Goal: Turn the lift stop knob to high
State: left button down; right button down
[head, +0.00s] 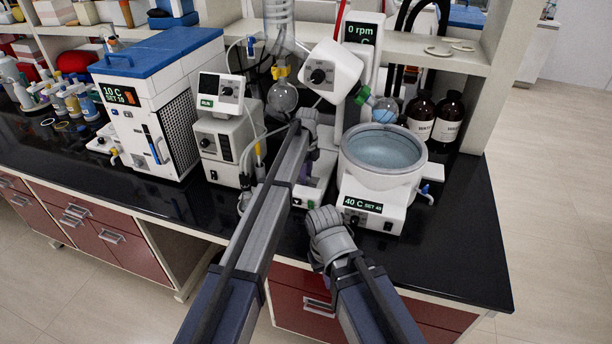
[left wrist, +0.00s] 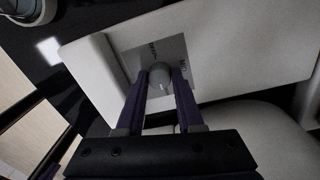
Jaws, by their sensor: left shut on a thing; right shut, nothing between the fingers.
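In the left wrist view, a small round grey knob (left wrist: 159,74) sits on a light label plate with dark printed lettering, on a white housing (left wrist: 240,50). The two dark fingers of my left gripper (left wrist: 158,88) are shut on the knob, one on each side. In the head view, my left gripper (head: 313,165) reaches down to the white lift base (head: 308,196) between the pump unit and the heating bath; the arm and wrist hide the knob there. My right gripper (head: 328,240) is low in front of the bench edge, shut and empty, its fingertips mostly hidden.
The heating bath (head: 363,203) reading 40 C stands just right of the lift base. The white pump unit (head: 218,145) and a blue-topped chiller (head: 150,100) stand left. Glassware (head: 283,98) hangs above. Brown bottles (head: 447,115) stand at the right. The right bench end (head: 460,235) is clear.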

pick_arm(q)
jog(key=c, duration=0.5)
grip_release()
jog(key=shift+c, duration=0.2)
